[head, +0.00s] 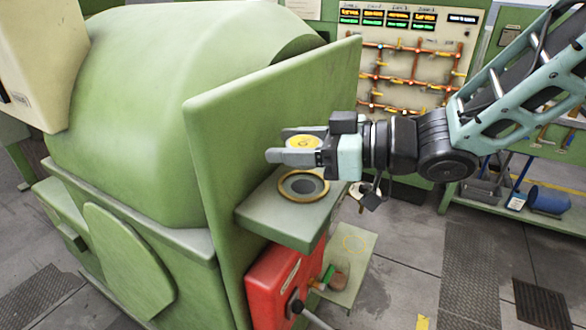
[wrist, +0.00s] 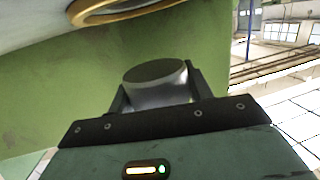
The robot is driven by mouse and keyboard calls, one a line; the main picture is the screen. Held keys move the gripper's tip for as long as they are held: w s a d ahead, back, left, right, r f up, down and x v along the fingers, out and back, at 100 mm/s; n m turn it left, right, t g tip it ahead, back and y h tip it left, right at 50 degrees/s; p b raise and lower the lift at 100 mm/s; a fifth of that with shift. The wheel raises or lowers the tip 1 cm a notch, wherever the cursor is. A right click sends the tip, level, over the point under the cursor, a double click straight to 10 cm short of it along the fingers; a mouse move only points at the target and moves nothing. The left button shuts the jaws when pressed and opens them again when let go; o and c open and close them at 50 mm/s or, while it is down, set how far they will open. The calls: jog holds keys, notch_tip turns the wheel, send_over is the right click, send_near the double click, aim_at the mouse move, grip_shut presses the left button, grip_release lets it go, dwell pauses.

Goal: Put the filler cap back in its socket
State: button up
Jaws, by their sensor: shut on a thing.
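The filler cap (head: 303,142) has a yellow disc on top and pale grey sides. My gripper (head: 294,146) is shut on it, with one finger on the near side and the other on the far side. The socket (head: 303,185) is a brass-coloured ring around a dark grey hole in a green shelf (head: 290,224). The cap is held above the socket, apart from it, and looks roughly upright. In the wrist view, the cap (wrist: 157,85) is a shiny metal cylinder between the fingers, and part of the socket's ring (wrist: 115,12) shows at the upper left.
A tall green plate (head: 270,120) stands close behind the shelf, beside a large green machine body (head: 160,75). A red box (head: 275,285) with a handle is below the shelf. A panel with orange pipes (head: 415,65) is at the back. The floor at right is largely open.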

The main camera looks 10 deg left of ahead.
jog(key=shift+f, duration=2.3)
jog(key=shift+f, duration=0.1)
jog(key=shift+f, duration=0.15)
jog(key=o, duration=1.1)
jog(key=shift+o, duration=0.2)
jog(key=shift+r, duration=0.25)
jog(key=b+v, duration=0.2)
jog(key=v, duration=1)
